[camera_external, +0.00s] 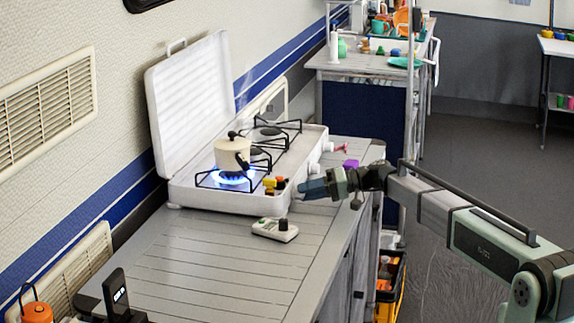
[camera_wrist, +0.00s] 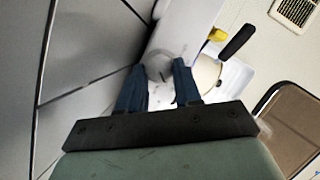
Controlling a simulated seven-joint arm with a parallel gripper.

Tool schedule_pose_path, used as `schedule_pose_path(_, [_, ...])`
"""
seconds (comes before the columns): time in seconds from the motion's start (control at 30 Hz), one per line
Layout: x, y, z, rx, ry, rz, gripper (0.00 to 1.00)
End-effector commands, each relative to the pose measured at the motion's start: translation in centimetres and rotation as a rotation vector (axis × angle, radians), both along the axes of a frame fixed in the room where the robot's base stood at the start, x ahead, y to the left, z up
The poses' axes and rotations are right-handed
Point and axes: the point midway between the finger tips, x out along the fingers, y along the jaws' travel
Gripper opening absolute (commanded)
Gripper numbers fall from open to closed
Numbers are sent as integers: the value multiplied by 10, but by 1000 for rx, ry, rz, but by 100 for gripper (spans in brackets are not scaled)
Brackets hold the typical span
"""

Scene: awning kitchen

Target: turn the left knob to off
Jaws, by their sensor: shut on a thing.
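The white camping stove (camera_external: 190,193) stands on the counter with its lid open. A cream pot (camera_external: 234,157) sits on its left burner, with a blue flame (camera_external: 232,180) under it. My gripper (camera_external: 303,189) is at the front of the stove, near its left end. In the wrist view the left knob (camera_wrist: 160,67), pale and round, sits between the two dark blue fingers of my gripper (camera_wrist: 160,72), which is shut on it. The knob's marking cannot be read. In the external view the gripper hides this knob. Another white knob (camera_external: 327,147) shows further right.
A small white device with buttons (camera_external: 274,230) lies on the counter (camera_external: 190,265) in front of the stove. A purple block (camera_external: 350,164) lies right of the stove. The front counter is mostly clear.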

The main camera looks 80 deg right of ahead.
Motion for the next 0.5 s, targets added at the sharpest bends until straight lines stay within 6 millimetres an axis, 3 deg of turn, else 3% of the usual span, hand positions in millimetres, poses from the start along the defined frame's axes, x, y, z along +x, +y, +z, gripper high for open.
schedule_pose_path(0.23, [0,0,0,3,2,0,3])
schedule_pose_path(0.27, [0,0,0,2,1,0,34])
schedule_pose_path(0.5, [0,0,0,2,1,0,57])
